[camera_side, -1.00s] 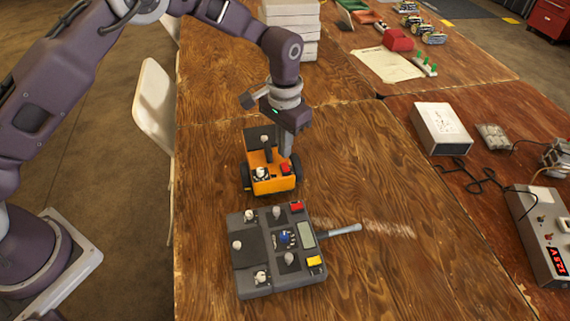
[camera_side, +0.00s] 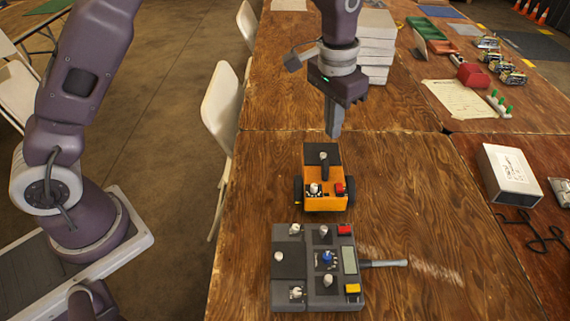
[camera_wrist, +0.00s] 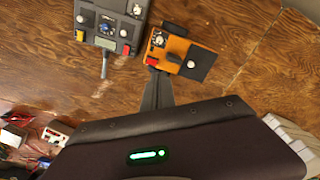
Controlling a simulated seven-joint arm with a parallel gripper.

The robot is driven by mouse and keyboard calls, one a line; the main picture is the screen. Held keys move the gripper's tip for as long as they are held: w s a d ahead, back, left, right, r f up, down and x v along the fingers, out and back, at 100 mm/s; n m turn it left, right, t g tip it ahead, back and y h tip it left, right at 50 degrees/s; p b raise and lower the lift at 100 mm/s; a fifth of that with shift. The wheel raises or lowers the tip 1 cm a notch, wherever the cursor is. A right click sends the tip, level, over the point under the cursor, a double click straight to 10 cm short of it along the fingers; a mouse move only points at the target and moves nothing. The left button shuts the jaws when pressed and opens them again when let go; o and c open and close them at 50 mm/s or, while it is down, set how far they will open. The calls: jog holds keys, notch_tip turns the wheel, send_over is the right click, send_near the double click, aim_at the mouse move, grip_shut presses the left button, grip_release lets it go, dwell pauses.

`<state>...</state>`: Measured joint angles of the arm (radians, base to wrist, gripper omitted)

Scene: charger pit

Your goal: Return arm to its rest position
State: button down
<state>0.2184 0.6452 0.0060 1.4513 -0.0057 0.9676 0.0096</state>
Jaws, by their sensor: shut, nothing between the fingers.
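My gripper (camera_side: 334,132) is shut and empty. It hangs pointing down, above and slightly behind the orange wheeled cart in the side view. The fingers also show in the wrist view (camera_wrist: 157,92), with the cart beyond their tips. The orange cart (camera_side: 326,200) stands on the wooden table, with a dark top plate, a white knob and a red block on it. A grey control box (camera_side: 292,262) with several knobs, a red button and a yellow button sits in front of the cart. The box also shows in the wrist view (camera_wrist: 108,22).
A stack of white boxes (camera_side: 372,45) stands behind my gripper. At the right are a white box (camera_side: 509,175) and dark cables (camera_side: 530,228). A white chair (camera_side: 222,110) stands at the table's left edge.

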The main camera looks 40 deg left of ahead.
jog(key=s+a+r+n+t, duration=0.1)
jog(key=s+a+r, duration=0.2)
jog(key=s+r, duration=0.4)
jog(key=s+a+r+t, duration=0.2)
jog(key=s+a+r, duration=0.2)
jog(key=s+r, duration=0.35)
jog(key=s+a+f+n+t, duration=0.1)
jog(key=s+a+f, duration=0.1)
jog(key=s, duration=1.3)
jog(key=shift+s+a+f+n+t, duration=0.2)
jog(key=shift+s+a+n+t, duration=0.1)
jog(key=shift+a+t, duration=0.15)
jog(key=shift+w, duration=0.1)
